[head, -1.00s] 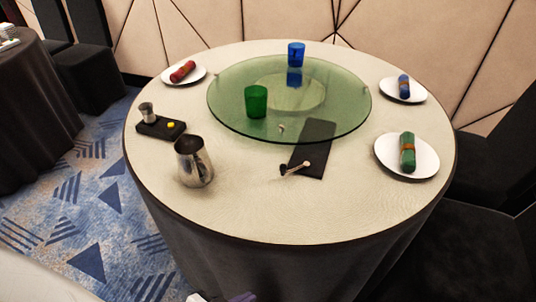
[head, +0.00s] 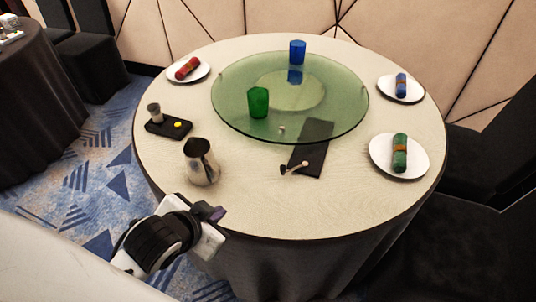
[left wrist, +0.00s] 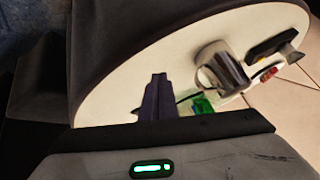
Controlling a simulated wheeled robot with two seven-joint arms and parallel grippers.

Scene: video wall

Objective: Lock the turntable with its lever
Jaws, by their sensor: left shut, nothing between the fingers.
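The green glass turntable (head: 335,118) lies on the round table and carries a green cup (head: 258,102) and a blue cup (head: 297,52). A dark base plate (head: 312,158) sits at its near edge, partly under the glass. The lever (head: 294,168) lies at the plate's left side, its dark knob to the left and apart from the glass rim. My left gripper (head: 216,214) is shut and empty, off the table's near left edge, well away from the lever. Its fingers (left wrist: 157,97) also show in the left wrist view. My right gripper is not in view.
A metal pitcher (head: 201,162) stands between my left gripper and the turntable. A black tray (head: 169,126) with a shaker and a yellow item is behind it. Plates with rolled napkins (head: 399,153) lie around the rim. The front of the table is clear.

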